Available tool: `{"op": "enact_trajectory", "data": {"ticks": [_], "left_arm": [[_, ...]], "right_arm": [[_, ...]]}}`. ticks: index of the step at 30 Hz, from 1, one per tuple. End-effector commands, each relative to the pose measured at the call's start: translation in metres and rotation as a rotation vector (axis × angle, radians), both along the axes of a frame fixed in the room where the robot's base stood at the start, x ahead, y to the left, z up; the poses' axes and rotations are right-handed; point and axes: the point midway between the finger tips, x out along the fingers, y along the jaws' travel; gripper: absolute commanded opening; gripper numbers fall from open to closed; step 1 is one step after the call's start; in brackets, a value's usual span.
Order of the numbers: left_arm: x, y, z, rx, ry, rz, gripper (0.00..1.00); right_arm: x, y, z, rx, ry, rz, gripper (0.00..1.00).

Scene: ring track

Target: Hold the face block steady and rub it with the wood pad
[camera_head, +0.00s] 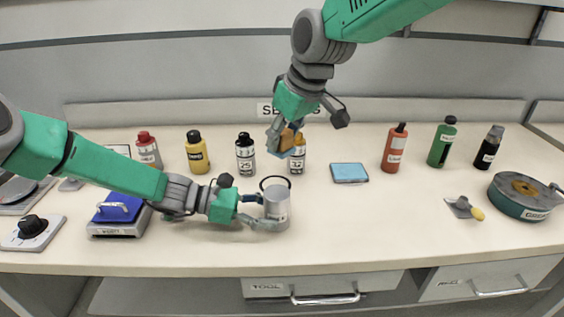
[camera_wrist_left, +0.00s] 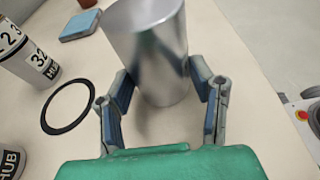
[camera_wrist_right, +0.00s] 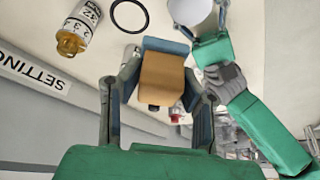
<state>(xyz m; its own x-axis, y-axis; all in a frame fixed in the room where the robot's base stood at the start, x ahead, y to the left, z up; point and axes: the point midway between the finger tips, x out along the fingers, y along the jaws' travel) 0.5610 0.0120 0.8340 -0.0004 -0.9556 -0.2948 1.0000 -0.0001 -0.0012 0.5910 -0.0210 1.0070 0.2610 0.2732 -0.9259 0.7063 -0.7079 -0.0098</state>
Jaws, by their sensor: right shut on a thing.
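The face block, seen as a silver metal cylinder (camera_head: 277,206), stands upright on the bench near the front. It also shows in the left wrist view (camera_wrist_left: 158,60). My left gripper (camera_head: 258,211) is low beside it, its fingers spread on both sides of the cylinder; firm contact cannot be made out. My right gripper (camera_head: 287,141) is up behind the cylinder, shut on the wood pad, a tan block (camera_wrist_right: 162,80) with a blue-grey layer on its far side. The pad is above the bench, apart from the cylinder.
A black ring (camera_head: 275,179) lies just behind the cylinder. Several bottles line the back, including a white one with an orange cap (camera_head: 298,158) near my right gripper. A blue pad (camera_head: 349,173), a scraper (camera_head: 463,208) and a round green tin (camera_head: 522,196) lie right. The front middle-right is clear.

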Motion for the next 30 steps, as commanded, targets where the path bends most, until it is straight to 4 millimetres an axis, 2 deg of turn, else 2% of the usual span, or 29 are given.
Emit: {"op": "enact_trajectory", "data": {"ticks": [1,2,13,24,30], "left_arm": [[0.000,0.000,0.000,0.000,0.000,0.000,0.66],[0.000,0.000,0.000,0.000,0.000,0.000,0.73],[0.001,0.005,0.001,0.000,-0.001,0.002,0.73],[0.002,0.059,0.017,-0.001,-0.001,0.003,0.73],[0.001,0.072,0.020,0.000,0.001,0.000,0.73]], "right_arm": [[0.000,0.000,0.000,0.000,0.000,0.000,0.00],[0.000,0.000,0.000,0.000,0.000,0.000,0.00],[0.000,0.000,0.000,0.000,0.000,0.000,0.00],[0.000,0.000,0.000,0.000,0.000,0.000,0.00],[0.000,0.000,0.000,0.000,0.000,0.000,0.00]]}}
